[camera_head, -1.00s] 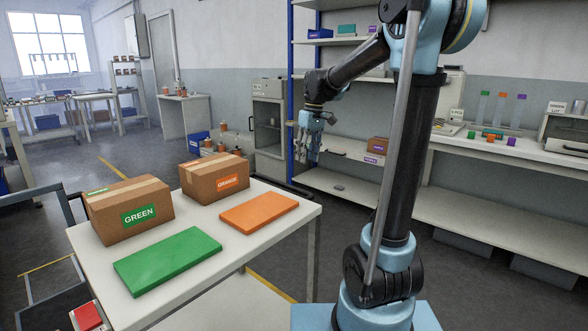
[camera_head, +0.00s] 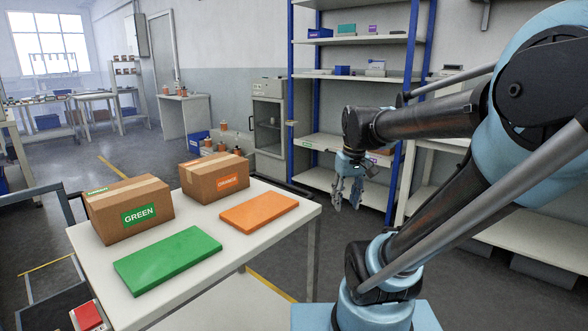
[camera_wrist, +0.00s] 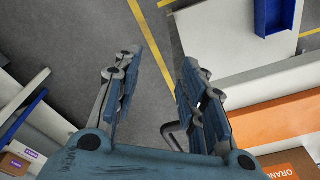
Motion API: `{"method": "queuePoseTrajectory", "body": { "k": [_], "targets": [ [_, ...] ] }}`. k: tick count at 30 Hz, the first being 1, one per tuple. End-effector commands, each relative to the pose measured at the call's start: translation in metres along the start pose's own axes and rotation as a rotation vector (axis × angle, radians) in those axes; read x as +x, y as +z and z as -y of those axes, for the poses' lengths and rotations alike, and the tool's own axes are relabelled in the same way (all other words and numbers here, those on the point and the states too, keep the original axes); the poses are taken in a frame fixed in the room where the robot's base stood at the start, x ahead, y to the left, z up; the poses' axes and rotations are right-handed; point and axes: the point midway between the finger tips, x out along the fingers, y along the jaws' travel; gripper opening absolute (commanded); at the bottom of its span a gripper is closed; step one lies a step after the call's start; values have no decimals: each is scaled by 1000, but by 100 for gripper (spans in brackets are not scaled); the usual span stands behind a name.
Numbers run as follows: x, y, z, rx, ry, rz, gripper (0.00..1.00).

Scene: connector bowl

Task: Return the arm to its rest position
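My gripper (camera_head: 347,192) hangs fingers down in the head view, in front of the blue-post shelf and to the right of the white table. In the wrist view my gripper (camera_wrist: 160,85) shows two fingers spread apart with bare grey floor between them. It is open and empty. My arm bends from the right side of the head view toward the middle.
The white table (camera_head: 190,303) holds a GREEN box (camera_head: 130,208), an ORANGE box (camera_head: 214,177), a green slab (camera_head: 168,260) and an orange slab (camera_head: 259,210). The blue-post shelf (camera_head: 350,75) stands behind my gripper. Floor below it is clear.

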Motion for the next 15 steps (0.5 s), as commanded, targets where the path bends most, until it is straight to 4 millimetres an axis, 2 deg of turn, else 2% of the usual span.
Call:
{"method": "queuePoseTrajectory", "body": {
  "k": [1, 9, 15],
  "targets": [
    [7, 12, -2, 19, 6, -6, 38],
    [44, 65, -9, 122, 37, -42, 38],
    [69, 92, -13, 183, 56, -65, 38]
  ]
}}
